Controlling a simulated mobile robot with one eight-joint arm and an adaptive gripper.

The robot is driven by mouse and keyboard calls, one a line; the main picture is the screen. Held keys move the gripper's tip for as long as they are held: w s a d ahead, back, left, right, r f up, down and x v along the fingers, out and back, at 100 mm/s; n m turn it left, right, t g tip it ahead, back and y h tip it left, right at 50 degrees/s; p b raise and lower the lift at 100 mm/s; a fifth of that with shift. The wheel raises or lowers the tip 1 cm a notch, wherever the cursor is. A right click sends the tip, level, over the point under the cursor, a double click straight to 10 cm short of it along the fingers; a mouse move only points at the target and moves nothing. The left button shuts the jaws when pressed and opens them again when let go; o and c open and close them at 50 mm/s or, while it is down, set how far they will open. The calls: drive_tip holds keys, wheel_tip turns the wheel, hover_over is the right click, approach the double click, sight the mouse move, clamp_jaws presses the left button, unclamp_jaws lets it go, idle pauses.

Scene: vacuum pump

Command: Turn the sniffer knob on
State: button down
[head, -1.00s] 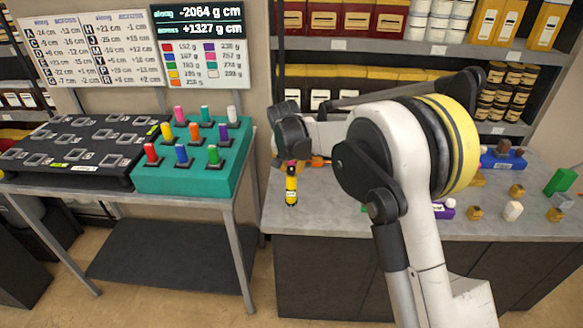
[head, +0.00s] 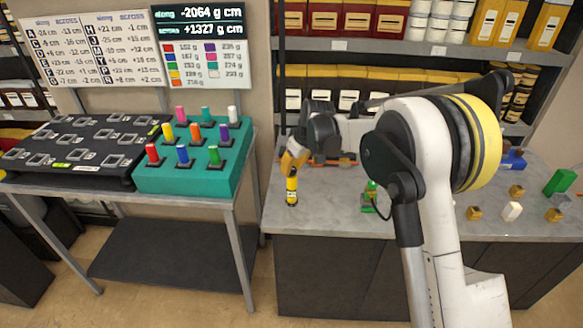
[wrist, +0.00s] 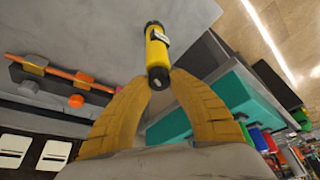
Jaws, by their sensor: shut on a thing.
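The sniffer (head: 291,188) is a small yellow cylinder with black ends, upright near the counter's left front. It also shows in the wrist view (wrist: 157,54). Its black end knob (wrist: 158,77) lies between my fingertips there. My gripper (head: 291,167) comes down from the back onto the sniffer's top. In the wrist view, my two yellow-brown fingers (wrist: 158,80) close on the knob from both sides. The exact contact and the knob's setting are too small to tell.
The grey counter (head: 330,215) has a green item with a black cable (head: 370,195) right of the sniffer. An orange rod with knobs (wrist: 70,78) runs behind. A teal block with coloured pegs (head: 190,180) stands on the left table. Small blocks (head: 512,211) lie at the right.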

drive_tip(key=n+g, duration=0.1)
drive_tip(key=n, duration=0.2)
drive_tip(key=n+g+y, duration=0.1)
drive_tip(key=n, duration=0.2)
drive_tip(key=shift+p, duration=0.3)
idle(0.4)
drive_tip(key=c, duration=1.2)
unclamp_jaws()
drive_tip(key=v, duration=1.2)
drive_tip(key=shift+w+d, duration=0.1)
